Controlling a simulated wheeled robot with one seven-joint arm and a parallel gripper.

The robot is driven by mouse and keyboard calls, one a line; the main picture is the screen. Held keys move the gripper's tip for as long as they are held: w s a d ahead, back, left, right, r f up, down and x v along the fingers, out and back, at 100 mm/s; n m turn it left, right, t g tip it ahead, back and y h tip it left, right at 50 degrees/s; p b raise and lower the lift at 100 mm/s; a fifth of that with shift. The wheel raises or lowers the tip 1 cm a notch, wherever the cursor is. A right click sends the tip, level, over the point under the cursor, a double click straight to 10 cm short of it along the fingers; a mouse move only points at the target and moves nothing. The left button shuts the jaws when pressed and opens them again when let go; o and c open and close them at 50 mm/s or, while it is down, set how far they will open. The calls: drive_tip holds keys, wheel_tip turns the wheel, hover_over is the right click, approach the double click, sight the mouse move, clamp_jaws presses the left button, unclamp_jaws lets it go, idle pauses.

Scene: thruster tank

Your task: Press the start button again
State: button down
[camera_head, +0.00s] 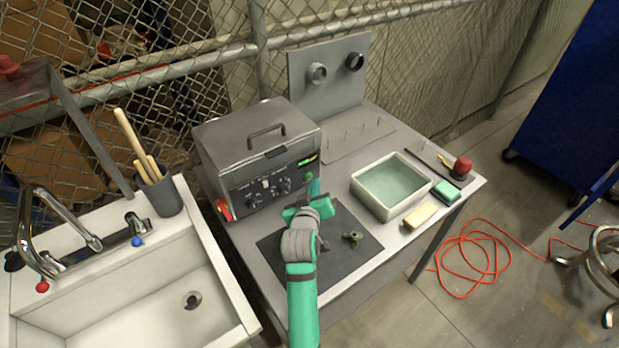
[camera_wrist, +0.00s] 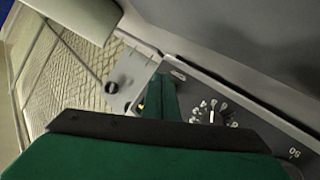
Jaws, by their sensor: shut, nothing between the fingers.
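The grey metal tank (camera_head: 255,155) with a lid handle stands on the table. Its front panel (camera_head: 262,192) has dark knobs and a small lit green display (camera_head: 306,160). A small round green button (camera_head: 309,176) shows at the panel's right end, which I take for the start button. My gripper (camera_head: 314,188) is shut and empty, its tips just in front of that button. I cannot tell whether they touch. In the wrist view my gripper (camera_wrist: 158,98) points along the panel (camera_wrist: 235,115) with its white-marked dial. The button is hidden there.
A sink (camera_head: 150,305) is at left, and a red switch (camera_head: 225,210) sits on the panel's left.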

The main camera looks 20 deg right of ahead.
drive_tip(key=shift+w, duration=0.15)
drive_tip(key=shift+w+a, duration=0.2)
drive_tip(key=shift+w, duration=0.3)
idle(0.9)
drive_tip(key=shift+s, duration=0.1)
drive_tip(key=shift+s+d, duration=0.35)
drive_tip(key=shift+s, duration=0.4)
drive_tip(key=shift+s, duration=0.1)
drive_tip(key=shift+s+d, duration=0.3)
drive_tip(key=shift+s, duration=0.45)
drive_tip(key=shift+s+d, duration=0.25)
drive_tip(key=shift+s, duration=0.5)
drive_tip(key=shift+s+d, duration=0.3)
drive_tip(key=shift+s, duration=0.45)
drive_tip(key=shift+w, duration=0.1)
